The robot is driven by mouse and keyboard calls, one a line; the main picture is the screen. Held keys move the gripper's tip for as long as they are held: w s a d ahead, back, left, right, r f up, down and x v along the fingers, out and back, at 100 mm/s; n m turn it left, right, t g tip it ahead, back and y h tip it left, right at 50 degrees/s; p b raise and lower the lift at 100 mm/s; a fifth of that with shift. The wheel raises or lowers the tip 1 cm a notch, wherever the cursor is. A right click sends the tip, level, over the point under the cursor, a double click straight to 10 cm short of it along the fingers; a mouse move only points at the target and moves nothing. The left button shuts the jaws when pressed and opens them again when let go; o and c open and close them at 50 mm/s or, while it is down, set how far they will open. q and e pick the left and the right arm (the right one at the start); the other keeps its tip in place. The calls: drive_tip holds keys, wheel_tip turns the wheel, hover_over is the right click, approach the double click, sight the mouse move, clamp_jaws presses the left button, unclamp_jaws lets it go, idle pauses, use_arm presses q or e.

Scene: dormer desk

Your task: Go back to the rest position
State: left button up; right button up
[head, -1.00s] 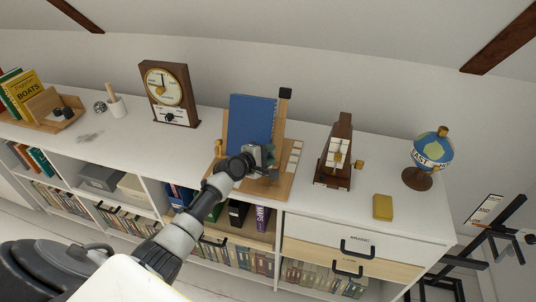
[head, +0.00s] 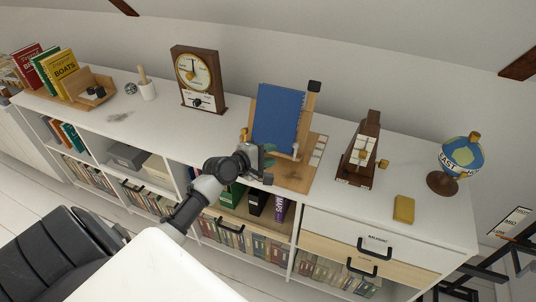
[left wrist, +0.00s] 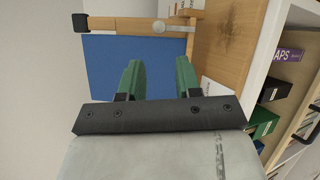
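My left gripper (head: 262,168) is in front of the wooden book stand, near the front edge of the white shelf top. Its two green fingers (left wrist: 158,78) are spread apart in the left wrist view, with nothing between them. The blue book (head: 278,118) leans upright on the wooden stand (head: 290,176); the book also shows beyond the fingers in the left wrist view (left wrist: 108,62). The gripper looks clear of the book. My right gripper is in neither view.
A black chair (head: 52,255) and a white tabletop (head: 150,275) are in the foreground.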

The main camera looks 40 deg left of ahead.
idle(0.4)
use_arm(q)
drive_tip(key=s+d+f+m+g+y, duration=0.1)
drive_tip(key=s+f+m+g, duration=0.15)
drive_tip(key=s+f, duration=0.6)
drive_tip(key=s+d+f+m+g+y, duration=0.1)
drive_tip(key=s+f+m+g, duration=0.15)
drive_tip(key=f, duration=1.05)
drive_tip(key=s+d+f+m+g+y, duration=0.15)
drive_tip(key=s+f+m, duration=0.35)
drive_tip(key=f, duration=0.5)
drive_tip(key=s+d+f+m+g, duration=0.2)
drive_tip(key=s+f, duration=0.3)
drive_tip(key=s, duration=0.5)
drive_tip(key=s+d+f+m+g, duration=0.2)
drive_tip(key=s+f+m, duration=0.3)
drive_tip(key=s, duration=0.5)
drive_tip(key=s+d+f+m+g, duration=0.2)
drive_tip(key=s+d+f+m, duration=0.2)
drive_tip(key=s, duration=0.6)
drive_tip(key=shift+s+d+f+g, duration=0.25)
drive_tip(key=shift+d+f+g, duration=0.1)
drive_tip(key=shift+f, duration=0.05)
